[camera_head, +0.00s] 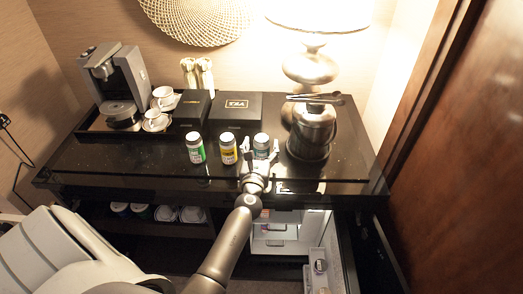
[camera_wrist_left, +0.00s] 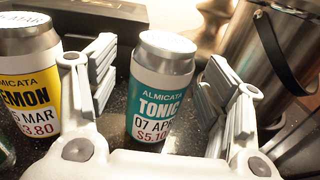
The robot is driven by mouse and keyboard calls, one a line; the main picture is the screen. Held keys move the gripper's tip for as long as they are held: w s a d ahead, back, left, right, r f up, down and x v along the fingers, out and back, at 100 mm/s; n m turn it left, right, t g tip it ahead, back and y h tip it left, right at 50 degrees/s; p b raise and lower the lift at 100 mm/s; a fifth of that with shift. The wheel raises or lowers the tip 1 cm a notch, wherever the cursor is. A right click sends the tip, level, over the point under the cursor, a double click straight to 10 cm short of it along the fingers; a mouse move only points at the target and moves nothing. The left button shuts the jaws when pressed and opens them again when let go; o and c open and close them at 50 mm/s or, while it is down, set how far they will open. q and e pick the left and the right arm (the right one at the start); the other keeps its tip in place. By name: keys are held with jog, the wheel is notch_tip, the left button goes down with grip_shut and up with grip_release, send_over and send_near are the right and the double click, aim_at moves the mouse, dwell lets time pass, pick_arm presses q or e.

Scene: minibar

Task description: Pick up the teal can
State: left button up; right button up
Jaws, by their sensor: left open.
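The teal can (camera_head: 261,143) stands upright on the dark counter (camera_head: 100,160), rightmost of a row of three cans. My left gripper (camera_head: 259,158) is at this can, and its open fingers partly cover the can's lower part. In the left wrist view the teal can (camera_wrist_left: 158,95), labelled TONIC, stands between the two spread fingers of my left gripper (camera_wrist_left: 155,100). Gaps show on both sides of the can. My right gripper is not in view.
A yellow can (camera_head: 228,148) stands close left of the teal can, just outside the left finger in the wrist view. A green can (camera_head: 196,148) is further left. A metal ice bucket (camera_head: 313,130) stands close right. Black boxes (camera_head: 235,107) are behind.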

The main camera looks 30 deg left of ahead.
pick_arm(q)
jog(key=shift+w+a+f, duration=0.1)
jog(key=shift+w+a, duration=0.2)
jog(key=shift+w, duration=0.35)
jog(key=shift+s, duration=0.1)
jog(key=shift+c, duration=0.6)
jog(key=c, duration=1)
jog(key=shift+c, duration=0.8)
